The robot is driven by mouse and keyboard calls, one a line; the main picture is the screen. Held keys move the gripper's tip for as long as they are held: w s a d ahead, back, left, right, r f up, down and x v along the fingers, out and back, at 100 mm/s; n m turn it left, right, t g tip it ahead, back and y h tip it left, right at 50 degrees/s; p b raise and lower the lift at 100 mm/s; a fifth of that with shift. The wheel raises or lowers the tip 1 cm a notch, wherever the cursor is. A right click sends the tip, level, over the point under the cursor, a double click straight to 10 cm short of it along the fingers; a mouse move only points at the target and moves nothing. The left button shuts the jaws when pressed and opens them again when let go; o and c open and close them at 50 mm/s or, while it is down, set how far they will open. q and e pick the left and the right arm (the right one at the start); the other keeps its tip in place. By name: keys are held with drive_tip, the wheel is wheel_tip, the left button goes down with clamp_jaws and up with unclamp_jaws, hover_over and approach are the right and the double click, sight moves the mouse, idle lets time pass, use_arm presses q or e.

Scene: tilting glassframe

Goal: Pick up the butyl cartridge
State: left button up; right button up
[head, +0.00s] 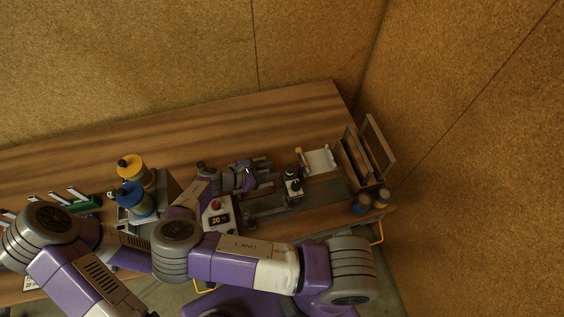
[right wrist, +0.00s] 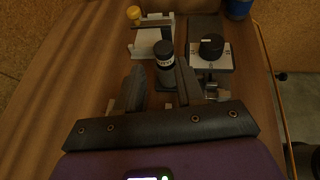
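A dark cylinder with a pale label band, which looks like the butyl cartridge (head: 291,172), stands upright on the bench right of my right gripper (head: 271,172). In the right wrist view the cartridge (right wrist: 165,66) shows ahead of and between the spread fingers of my right gripper (right wrist: 160,72). The fingers are open; I see no clear grip, and cannot tell if one finger touches it. The cartridge's lower part is partly hidden. My left gripper is not in view; only purple arm links show at the left.
A black knob on a pale block (right wrist: 211,47) stands close right of the cartridge. A white tray (head: 320,160) with a yellow-capped item (head: 298,151) lies behind. Wooden frames (head: 376,148) and small jars (head: 361,206) stand at the right end. Yellow (head: 133,171) and blue (head: 134,200) spools stand left.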

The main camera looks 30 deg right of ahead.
sight(288, 169)
drive_tip(key=x, duration=0.2)
drive_tip(key=s+b+x, duration=0.1)
drive_tip(key=x, duration=0.1)
drive_tip(key=shift+b+x, duration=0.7)
drive_tip(key=shift+x, duration=0.55)
drive_tip(key=shift+w+d+f, duration=0.25)
drive_tip(key=shift+d, duration=0.1)
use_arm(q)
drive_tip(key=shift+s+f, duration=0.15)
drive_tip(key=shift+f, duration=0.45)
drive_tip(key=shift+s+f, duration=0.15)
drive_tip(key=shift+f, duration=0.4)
use_arm(e)
drive_tip(key=shift+s, duration=0.1)
drive_tip(key=shift+r, duration=0.1)
clamp_jaws()
